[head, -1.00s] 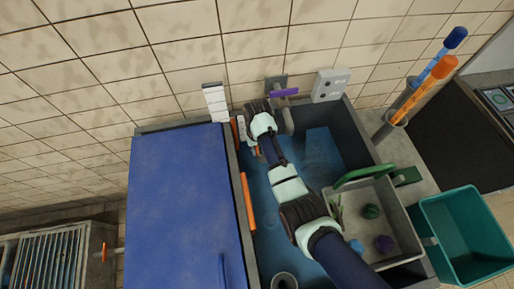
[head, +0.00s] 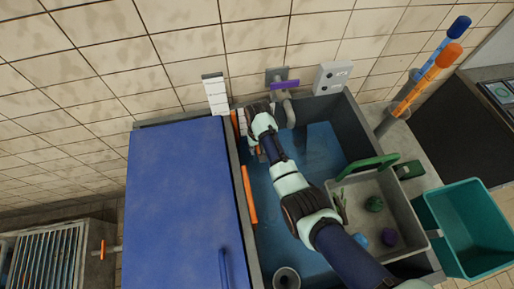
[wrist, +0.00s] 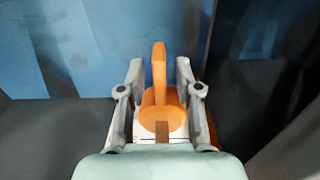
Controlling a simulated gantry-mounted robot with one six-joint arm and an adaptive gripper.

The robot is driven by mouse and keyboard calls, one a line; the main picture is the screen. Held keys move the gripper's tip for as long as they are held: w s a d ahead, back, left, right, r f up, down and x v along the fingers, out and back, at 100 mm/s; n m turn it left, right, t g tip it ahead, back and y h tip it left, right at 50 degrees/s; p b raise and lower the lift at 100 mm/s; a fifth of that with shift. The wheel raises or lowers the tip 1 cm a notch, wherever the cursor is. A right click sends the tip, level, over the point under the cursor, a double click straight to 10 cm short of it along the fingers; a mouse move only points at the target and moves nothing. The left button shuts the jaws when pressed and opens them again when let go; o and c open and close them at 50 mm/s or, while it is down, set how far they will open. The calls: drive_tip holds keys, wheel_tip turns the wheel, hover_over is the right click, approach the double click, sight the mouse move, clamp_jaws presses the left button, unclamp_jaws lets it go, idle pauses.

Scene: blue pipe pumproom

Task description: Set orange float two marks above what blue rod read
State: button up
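The orange float (wrist: 160,112) shows in the wrist view as a round orange body with a thin upright fin. My gripper (wrist: 160,75) has one finger on each side of the fin, with gaps visible on both sides. In the head view my gripper (head: 252,148) is at the tank's back left corner and mostly hides the float. A blue-capped rod (head: 456,27) leans beside an orange-capped rod in a grey holder at the right; no reading is legible on it. A white marked strip (head: 215,97) is on the wall behind the tank.
A blue cover (head: 180,200) lies left of the water tank (head: 320,150). An orange bar (head: 249,195) runs along the tank's left edge. A grey tray (head: 417,225) with small items and a teal bin (head: 470,225) stand right. A purple-handled tap (head: 284,85) is behind.

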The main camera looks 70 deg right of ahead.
wheel_tip(320, 180, up, 12)
idle(0.6)
idle(0.5)
